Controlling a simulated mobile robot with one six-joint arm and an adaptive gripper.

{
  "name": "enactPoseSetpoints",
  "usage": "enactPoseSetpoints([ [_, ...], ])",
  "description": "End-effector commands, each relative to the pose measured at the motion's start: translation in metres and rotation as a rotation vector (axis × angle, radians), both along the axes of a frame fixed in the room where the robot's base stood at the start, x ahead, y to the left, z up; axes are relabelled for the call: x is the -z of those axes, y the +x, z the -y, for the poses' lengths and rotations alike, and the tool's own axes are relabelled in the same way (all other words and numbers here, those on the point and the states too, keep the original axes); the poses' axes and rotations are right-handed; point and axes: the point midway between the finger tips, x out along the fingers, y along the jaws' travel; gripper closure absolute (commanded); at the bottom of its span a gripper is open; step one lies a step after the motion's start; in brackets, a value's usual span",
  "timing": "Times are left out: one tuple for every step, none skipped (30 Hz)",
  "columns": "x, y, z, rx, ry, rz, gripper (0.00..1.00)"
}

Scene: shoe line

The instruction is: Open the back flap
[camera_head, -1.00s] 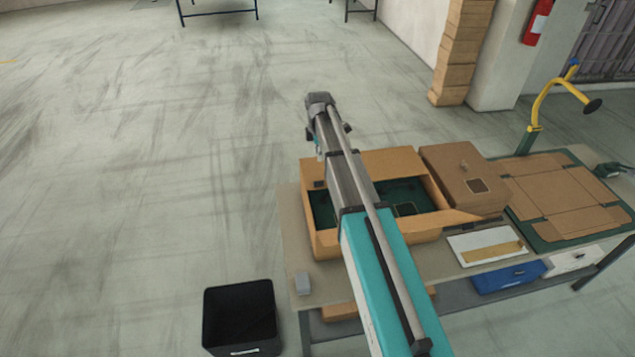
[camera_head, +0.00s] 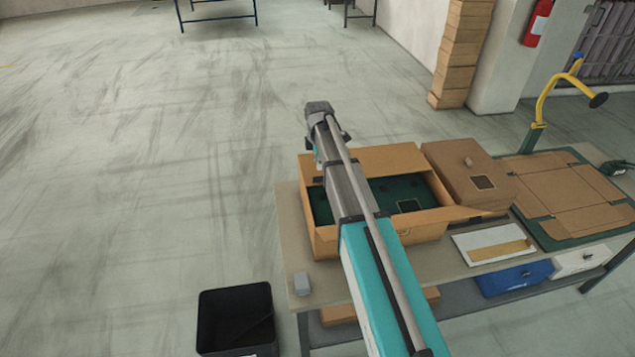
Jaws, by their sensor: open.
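An open brown cardboard box (camera_head: 425,232) stands on the table, with a dark green interior. A cardboard panel (camera_head: 390,160) stands up along its far side; I cannot tell how much of it is the back flap and how much is wall. Another flap (camera_head: 462,213) sticks out at the near right corner. My arm reaches across the left part of the box, and its far end is above and beyond the box's far left corner.
A closed brown box (camera_head: 470,175) sits close on the right. Flat cardboard (camera_head: 560,190) lies on a green mat farther right, near a yellow stand (camera_head: 545,100). A small grey block (camera_head: 302,283) is at the table's left edge. A black bin (camera_head: 237,315) stands on the floor.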

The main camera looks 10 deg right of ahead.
Motion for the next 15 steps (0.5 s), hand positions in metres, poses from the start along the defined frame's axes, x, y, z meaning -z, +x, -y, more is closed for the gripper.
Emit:
enactPoseSetpoints([
  [0.008,0.0,0.0,0.0,0.0,0.0,0.57],
  [0.011,0.0,0.0,0.0,0.0,0.0,0.57],
  [0.013,0.0,0.0,0.0,0.0,0.0,0.57],
  [0.016,0.0,0.0,0.0,0.0,0.0,0.57],
  [0.018,0.0,0.0,0.0,0.0,0.0,0.57],
  [0.021,0.0,0.0,-0.001,0.0,0.0,0.57],
  [0.023,0.0,0.0,-0.001,0.0,0.0,0.57],
  [0.026,0.0,-0.001,-0.001,0.0,0.0,0.57],
  [0.029,0.0,-0.001,-0.001,0.0,0.0,0.57],
  [0.031,0.0,-0.001,-0.001,0.0,0.0,0.57],
  [0.033,0.0,-0.001,-0.001,0.0,0.0,0.57],
  [0.036,0.0,-0.001,-0.001,0.0,0.0,0.57],
  [0.038,0.0,-0.001,-0.001,0.0,0.0,0.57],
  [0.041,0.0,-0.001,-0.001,0.0,0.0,0.57],
  [0.044,0.0,-0.001,-0.001,0.0,0.0,0.57],
])
